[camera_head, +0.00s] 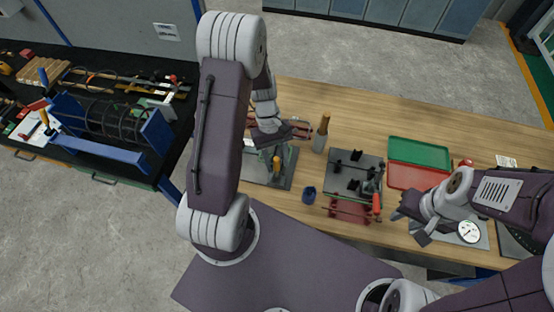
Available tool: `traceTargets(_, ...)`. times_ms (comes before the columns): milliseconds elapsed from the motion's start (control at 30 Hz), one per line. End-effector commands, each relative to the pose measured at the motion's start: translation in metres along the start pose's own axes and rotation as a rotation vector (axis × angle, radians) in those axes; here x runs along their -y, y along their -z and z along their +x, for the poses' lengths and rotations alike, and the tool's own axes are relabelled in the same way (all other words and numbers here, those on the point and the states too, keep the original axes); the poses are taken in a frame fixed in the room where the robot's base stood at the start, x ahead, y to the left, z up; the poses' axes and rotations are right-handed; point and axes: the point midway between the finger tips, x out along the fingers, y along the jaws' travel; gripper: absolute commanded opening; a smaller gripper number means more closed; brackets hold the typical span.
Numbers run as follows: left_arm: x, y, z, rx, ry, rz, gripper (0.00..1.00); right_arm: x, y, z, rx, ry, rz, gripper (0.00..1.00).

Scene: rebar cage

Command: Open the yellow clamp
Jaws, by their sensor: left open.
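The yellow clamp (276,166) has an upright yellow handle and stands on a grey plate (285,180) at the left part of the wooden table. My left gripper (282,138) is open, just behind and above the clamp in the picture; I cannot tell whether they touch. My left arm hides part of the plate and the clamp's surroundings. My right gripper (409,225) is at the right front of the table, away from the yellow clamp, with its fingers apart and nothing seen between them.
A second grey plate (345,178) carries a red-handled clamp (376,205). A blue cup (309,195), a holder with an orange-brown handle (322,134), a green tray (420,152) and a red tray (412,177) stand nearby. A black bench with a blue-framed rebar cage (115,122) is at left.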

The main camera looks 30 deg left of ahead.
Motion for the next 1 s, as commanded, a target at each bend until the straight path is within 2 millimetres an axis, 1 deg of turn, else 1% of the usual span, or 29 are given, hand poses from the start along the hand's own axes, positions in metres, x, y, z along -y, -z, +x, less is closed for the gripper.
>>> traceTargets(233, -0.0001, 0.0002, 0.0027, -0.001, 0.0, 0.0, 0.41, 0.0, 0.0001, -0.0002, 0.0, 0.0, 0.0, 0.36)
traceTargets(267, -0.0001, 0.0002, 0.0026, -0.001, 0.0, 0.0, 0.39, 0.0, 0.0001, -0.0002, 0.0, 0.0, 0.0, 0.36)
traceTargets(300, -0.0001, 0.0002, 0.0026, -0.001, 0.0, 0.0, 0.28, 0.0, 0.0001, -0.0002, 0.0, 0.0, 0.0, 0.36)
traceTargets(367, -0.0001, 0.0002, 0.0025, -0.001, 0.0, 0.0, 0.11, 0.0, 0.0001, -0.0002, 0.0, 0.0, 0.0, 0.36)
traceTargets(400, 0.0, 0.0002, 0.0025, -0.001, 0.0, 0.0, 0.0, 0.0, 0.0, -0.0002, 0.0, 0.0, 0.0, 0.36)
traceTargets(1000, 0.0001, -0.0007, 0.0021, 0.002, 0.0, -0.001, 0.0, 0.0, 0.0, -0.0004, 0.0, 0.0, 0.0, 0.36)
